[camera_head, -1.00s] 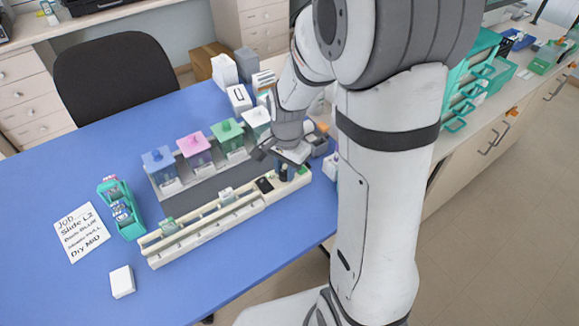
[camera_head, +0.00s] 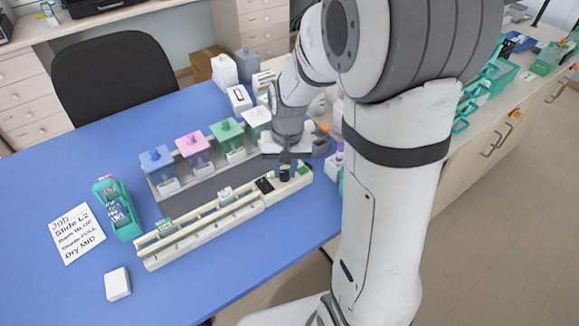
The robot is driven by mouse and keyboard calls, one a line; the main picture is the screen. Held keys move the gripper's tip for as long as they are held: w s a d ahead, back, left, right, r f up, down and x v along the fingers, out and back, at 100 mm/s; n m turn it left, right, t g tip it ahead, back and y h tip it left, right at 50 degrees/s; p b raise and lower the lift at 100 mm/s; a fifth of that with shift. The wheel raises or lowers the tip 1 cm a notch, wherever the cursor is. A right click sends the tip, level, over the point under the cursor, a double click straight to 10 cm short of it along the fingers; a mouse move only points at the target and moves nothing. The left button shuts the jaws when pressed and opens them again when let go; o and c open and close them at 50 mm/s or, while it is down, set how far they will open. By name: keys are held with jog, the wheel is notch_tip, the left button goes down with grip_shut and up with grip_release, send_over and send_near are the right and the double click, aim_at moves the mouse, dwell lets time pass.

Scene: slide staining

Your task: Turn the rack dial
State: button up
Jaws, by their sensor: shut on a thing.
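The cream rack (camera_head: 205,240) lies slantwise on the blue table, with two long rails. At its right end is a small black display (camera_head: 264,185). The dark rack dial (camera_head: 285,172) stands to the right of the display, partly covered from above. My gripper (camera_head: 285,160) points down over the dial and is shut on it. The fingertips are small and partly hidden at this distance.
Blue, pink, green and white-lidded staining jars (camera_head: 193,145) stand in a grey holder behind the rack. A teal slide holder (camera_head: 118,210), a job note (camera_head: 77,233) and a white box (camera_head: 117,284) are at left. The table front is clear.

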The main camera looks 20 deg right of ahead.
aim_at(286, 172)
dwell(0.4)
jog(key=o, duration=1)
notch_tip(286, 172, up, 8)
jog(key=shift+d+f, duration=0.1)
dwell(0.4)
jog(key=s+r+t, duration=0.1)
jog(key=s, duration=0.4)
jog(key=s+r+n, duration=0.1)
jog(key=s, duration=0.3)
jog(key=s+r+n+t, duration=0.1)
jog(key=s, duration=0.4)
jog(key=shift+s+d+r+t+h, duration=0.25)
jog(key=shift+s+d+t+h, duration=0.05)
jog(key=shift+s+d, duration=0.1)
